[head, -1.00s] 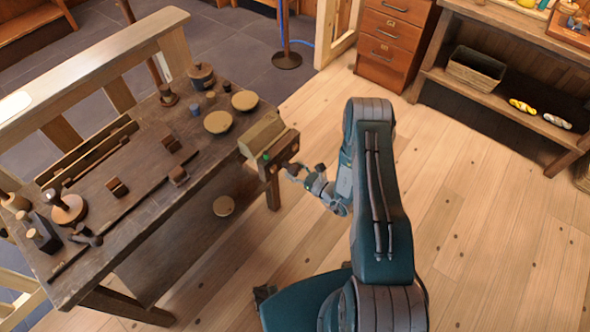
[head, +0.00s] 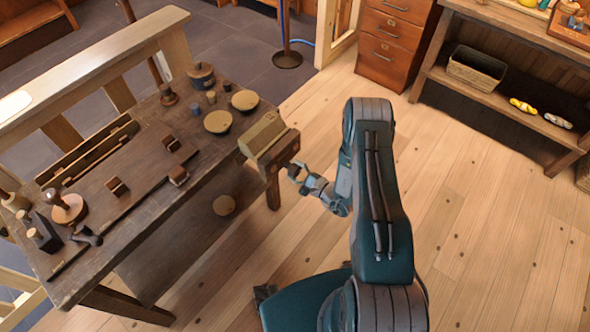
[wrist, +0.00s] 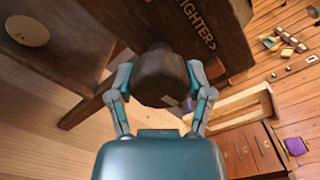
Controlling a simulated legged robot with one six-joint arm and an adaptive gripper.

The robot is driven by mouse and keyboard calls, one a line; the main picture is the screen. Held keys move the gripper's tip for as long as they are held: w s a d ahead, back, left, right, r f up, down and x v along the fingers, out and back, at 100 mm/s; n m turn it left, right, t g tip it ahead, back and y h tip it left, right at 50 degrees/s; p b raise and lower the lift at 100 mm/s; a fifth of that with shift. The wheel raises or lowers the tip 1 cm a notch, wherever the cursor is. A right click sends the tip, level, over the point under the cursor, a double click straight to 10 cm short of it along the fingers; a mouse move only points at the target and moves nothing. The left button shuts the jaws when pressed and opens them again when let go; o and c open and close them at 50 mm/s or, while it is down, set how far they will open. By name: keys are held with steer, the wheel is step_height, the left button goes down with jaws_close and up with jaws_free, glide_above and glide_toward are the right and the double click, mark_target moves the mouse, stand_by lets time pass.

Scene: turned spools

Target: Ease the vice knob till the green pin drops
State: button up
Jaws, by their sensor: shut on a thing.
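The wooden vice (head: 268,139) sits at the right end of the workbench. Its dark faceted knob (wrist: 160,79) fills the middle of the wrist view. My gripper (head: 297,172) is at the front of the vice. In the wrist view its two fingers press on the knob from left and right, so it is shut on the knob. Partly cut-off lettering ending in "IGHTER>" (wrist: 198,24) shows on the vice face beside the knob. The green pin is not visible in either current view.
The workbench (head: 150,195) carries dark blocks, turned pieces and two pale round discs (head: 218,122) near the vice. Open plank floor (head: 480,220) lies to the right, before a drawer cabinet (head: 392,38).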

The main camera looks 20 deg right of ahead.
steer(key=n, duration=0.5)
steer(key=shift+a+f+n, duration=0.1)
steer(key=shift+n, duration=0.2)
steer(key=n, duration=0.4)
steer(key=shift+s+f, duration=0.1)
steer(key=shift+f, duration=0.05)
steer(key=n, duration=0.5)
steer(key=shift+f+n, duration=0.1)
steer(key=shift+n, duration=0.3)
steer(key=n, duration=0.4)
steer(key=shift+n, duration=0.3)
steer(key=o, duration=1)
steer(key=shift+f, duration=0.1)
steer(key=shift+o, duration=0.7)
